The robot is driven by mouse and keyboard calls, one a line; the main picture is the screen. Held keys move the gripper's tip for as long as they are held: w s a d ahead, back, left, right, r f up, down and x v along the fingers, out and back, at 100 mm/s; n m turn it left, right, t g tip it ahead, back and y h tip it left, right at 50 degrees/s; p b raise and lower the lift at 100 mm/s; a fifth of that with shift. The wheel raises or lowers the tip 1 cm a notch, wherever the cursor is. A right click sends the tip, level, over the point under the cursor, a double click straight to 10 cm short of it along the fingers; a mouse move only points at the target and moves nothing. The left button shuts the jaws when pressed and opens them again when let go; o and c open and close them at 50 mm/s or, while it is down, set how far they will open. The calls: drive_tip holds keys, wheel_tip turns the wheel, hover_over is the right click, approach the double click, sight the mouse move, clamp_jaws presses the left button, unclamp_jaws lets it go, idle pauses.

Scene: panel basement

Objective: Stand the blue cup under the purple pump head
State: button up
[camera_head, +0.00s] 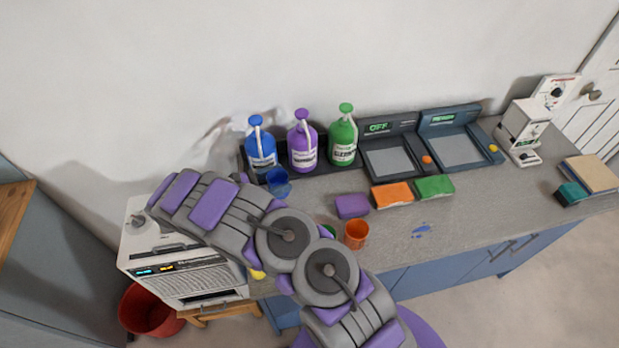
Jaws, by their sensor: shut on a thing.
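The blue cup (278,183) is in front of the blue pump bottle (262,150), left of the purple one. It looks upright, and my arm is close to its lower left. The purple pump head (301,115) tops the purple bottle (303,147), which stands between the blue and green bottles. My arm crosses the lower left of the picture. My gripper is hidden behind the arm, so its hold on the cup cannot be seen.
The bottles stand on a dark tray at the wall. A green bottle (343,138) is to the right. Purple (352,206), orange (392,195) and green (434,187) blocks and an orange cup (356,235) are on the counter. A white machine (190,270) is at left.

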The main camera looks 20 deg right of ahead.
drive_tip(key=d+b, duration=0.2)
drive_tip(key=d, duration=0.8)
drive_tip(key=shift+w+d, duration=0.1)
drive_tip(key=shift+w, duration=0.05)
drive_tip(key=shift+a+f+b, duration=0.15)
drive_tip(key=shift+f+b, duration=0.2)
drive_tip(key=shift+f, duration=0.6)
drive_tip(key=shift+a+f+b, duration=0.15)
drive_tip(key=shift+f+b, duration=0.15)
drive_tip(key=shift+f, duration=0.6)
drive_tip(key=shift+r, duration=0.1)
drive_tip(key=shift+d, duration=0.15)
drive_tip(key=o, duration=0.8)
drive_tip(key=shift+o, duration=0.4)
